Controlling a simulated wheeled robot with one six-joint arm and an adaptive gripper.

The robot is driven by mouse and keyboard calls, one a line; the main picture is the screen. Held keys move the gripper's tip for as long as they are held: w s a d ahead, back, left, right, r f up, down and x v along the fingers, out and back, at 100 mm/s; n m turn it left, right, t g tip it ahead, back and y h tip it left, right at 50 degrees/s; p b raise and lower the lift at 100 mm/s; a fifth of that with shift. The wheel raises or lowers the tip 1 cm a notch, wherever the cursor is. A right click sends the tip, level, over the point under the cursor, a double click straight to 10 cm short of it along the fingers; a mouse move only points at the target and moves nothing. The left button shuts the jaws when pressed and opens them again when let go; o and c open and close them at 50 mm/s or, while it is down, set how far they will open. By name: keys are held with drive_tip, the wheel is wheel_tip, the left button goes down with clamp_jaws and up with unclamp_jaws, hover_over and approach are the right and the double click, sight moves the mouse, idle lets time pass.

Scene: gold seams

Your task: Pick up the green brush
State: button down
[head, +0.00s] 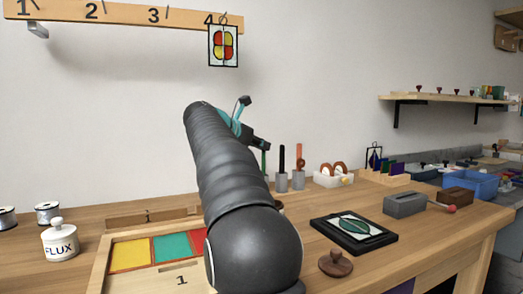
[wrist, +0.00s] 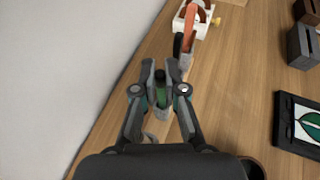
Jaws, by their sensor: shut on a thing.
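The green brush (wrist: 160,82) stands between the two fingertips of my gripper (wrist: 160,73) in the wrist view. The fingers are shut on its handle. Below the fingers a small grey-green holder (wrist: 161,106) shows, and the brush's lower end seems to be in or just over it; I cannot tell which. In the head view the green handle (head: 264,160) hangs upright under my gripper (head: 263,146), and its lower part is hidden behind my arm.
Two grey cups stand just right of the brush, one with a black-handled tool (head: 282,160), one with an orange-handled tool (head: 300,158). A black-framed leaf panel (head: 353,232) and a wooden knob (head: 335,263) lie at front right.

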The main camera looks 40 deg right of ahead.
wheel_tip(320, 180, up, 6)
drive_tip(key=r+p, duration=0.1)
drive_tip(key=p, duration=0.2)
drive_tip(key=s+a+b, duration=0.1)
drive_tip(key=s+a, duration=0.1)
drive_tip(key=a, duration=1.5)
drive_tip(key=shift+s+a, duration=0.4)
drive_tip(key=shift+d, duration=0.1)
